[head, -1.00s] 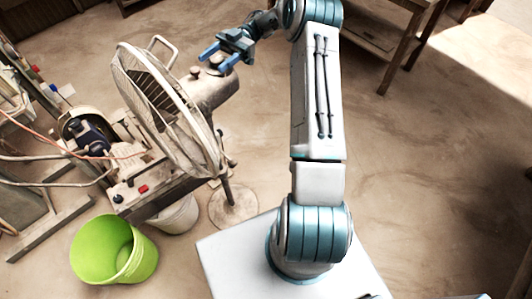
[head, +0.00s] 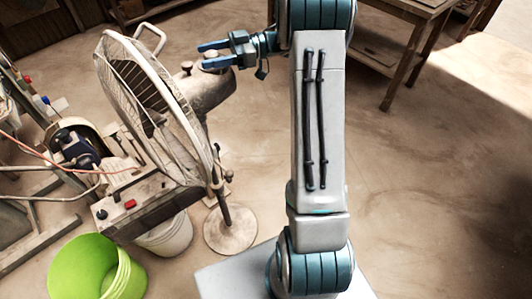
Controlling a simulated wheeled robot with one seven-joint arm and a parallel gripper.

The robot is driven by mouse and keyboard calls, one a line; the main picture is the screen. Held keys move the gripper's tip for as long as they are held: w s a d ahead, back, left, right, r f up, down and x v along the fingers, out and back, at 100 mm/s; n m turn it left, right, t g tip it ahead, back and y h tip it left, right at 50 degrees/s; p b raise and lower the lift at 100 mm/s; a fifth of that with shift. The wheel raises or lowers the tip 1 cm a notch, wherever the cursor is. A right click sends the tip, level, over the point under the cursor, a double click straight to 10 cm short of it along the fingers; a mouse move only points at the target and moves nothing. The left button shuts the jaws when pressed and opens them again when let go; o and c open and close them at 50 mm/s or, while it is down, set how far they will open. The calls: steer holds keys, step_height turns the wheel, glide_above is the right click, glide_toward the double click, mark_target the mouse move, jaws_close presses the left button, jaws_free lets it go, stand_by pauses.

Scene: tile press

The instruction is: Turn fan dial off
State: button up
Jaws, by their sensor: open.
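The standing fan (head: 203,95) has a round wire cage facing left and a dusty motor housing behind it. A small dark-topped knob (head: 187,68) stands up on top of the housing, near the cage. A second small knob seems to show between or behind the fingers; I cannot tell which is the fan dial, nor its setting. My gripper (head: 203,56) is open, its two blue fingers pointing left over the top of the housing, just right of and beyond the first knob. I cannot tell whether the fingers touch anything.
A machine with a red button (head: 129,204) stands left of the fan. A green bucket (head: 68,268) and a white bucket (head: 165,238) stand on the floor. A wooden table (head: 400,45) is at the upper right. The floor at right is clear.

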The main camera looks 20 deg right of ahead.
steer(key=m+t+h+b, duration=0.1)
steer(key=m+t, duration=0.1)
steer(key=t, duration=0.1)
steer(key=m+t+h+b, duration=0.1)
steer(key=m+t+b, duration=0.1)
steer(key=m+t, duration=0.1)
steer(key=shift+f+t+h, duration=0.15)
steer(key=shift+t+h, duration=0.25)
steer(key=shift+t, duration=0.4)
steer(key=m+t+h+b, duration=0.3)
steer(key=m+t+h, duration=0.1)
steer(key=shift+t, duration=0.3)
steer(key=m+t+h+b, duration=0.2)
steer(key=m+h, duration=0.1)
steer(key=h, duration=0.1)
steer(key=shift+h, duration=0.3)
steer(key=shift+m+t+h+b, duration=0.35)
steer(key=shift+m+t+h, duration=0.25)
steer(key=shift+m+h, duration=0.75)
steer(key=shift+m+h, duration=0.55)
steer(key=shift+h, duration=0.7)
